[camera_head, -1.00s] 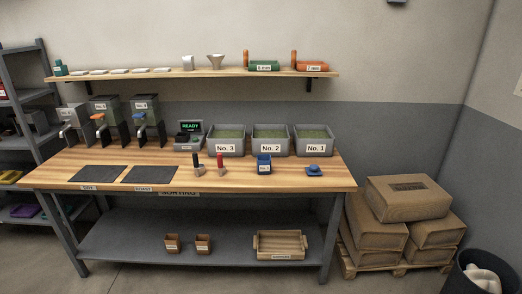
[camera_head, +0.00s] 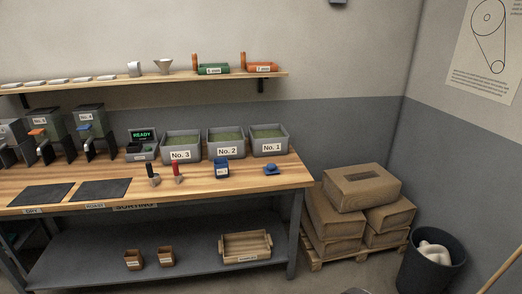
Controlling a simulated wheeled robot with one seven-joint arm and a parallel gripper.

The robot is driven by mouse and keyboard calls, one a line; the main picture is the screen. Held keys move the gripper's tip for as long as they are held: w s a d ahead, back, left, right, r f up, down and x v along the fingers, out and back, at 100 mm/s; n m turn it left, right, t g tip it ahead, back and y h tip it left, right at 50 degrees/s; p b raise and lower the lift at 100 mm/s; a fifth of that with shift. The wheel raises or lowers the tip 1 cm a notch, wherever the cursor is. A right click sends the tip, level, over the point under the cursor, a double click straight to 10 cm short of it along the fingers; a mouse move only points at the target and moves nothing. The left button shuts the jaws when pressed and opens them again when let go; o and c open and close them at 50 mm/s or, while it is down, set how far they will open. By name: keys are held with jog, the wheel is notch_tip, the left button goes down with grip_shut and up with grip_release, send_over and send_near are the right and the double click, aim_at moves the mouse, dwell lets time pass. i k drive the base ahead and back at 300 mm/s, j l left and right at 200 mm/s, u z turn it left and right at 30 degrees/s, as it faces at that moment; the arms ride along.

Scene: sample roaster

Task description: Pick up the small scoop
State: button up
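Two short upright-handled tools that look like scoops stand near the front of the wooden bench (camera_head: 250,186). One has a black handle (camera_head: 150,170) and the other, just right of it, has a red handle (camera_head: 176,168). They look close in size, and I cannot tell from here which is the small scoop. My gripper is not in this view.
Grey bins No. 3 (camera_head: 181,156), No. 2 (camera_head: 227,151) and No. 1 (camera_head: 271,147) stand behind. A blue container (camera_head: 222,171) and a small blue item (camera_head: 272,169) sit to the right. Cardboard boxes (camera_head: 360,188) and a dark bin (camera_head: 431,262) stand right of the bench.

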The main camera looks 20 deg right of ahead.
aim_at(178, 177)
jog(key=i, duration=0.7)
jog(key=i+l, duration=0.15)
jog(key=i, duration=0.5)
